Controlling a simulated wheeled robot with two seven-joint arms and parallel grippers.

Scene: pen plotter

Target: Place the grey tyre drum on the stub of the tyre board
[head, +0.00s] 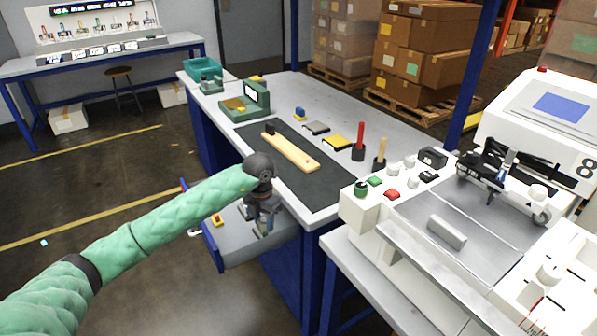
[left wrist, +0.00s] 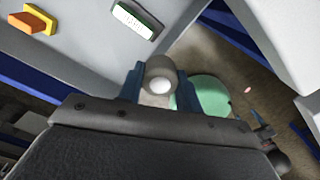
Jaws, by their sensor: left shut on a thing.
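My left gripper (head: 265,228) is over the open drawer at the near left of the bench. In the left wrist view its blue fingers (left wrist: 160,88) are shut on a short grey cylinder with a pale round end, which looks like the grey tyre drum (left wrist: 160,68). In the head view the drum is mostly hidden by the gripper. A pale wooden board (head: 290,150) lies on the dark mat and has a small dark block at its far end. I cannot tell whether it is the tyre board, and no stub is clear. My right gripper is not in view.
Red-handled (head: 360,140) and wooden-handled tools stand beside the mat (head: 318,185). The white plotter (head: 410,240) fills the right. The near mat is clear.

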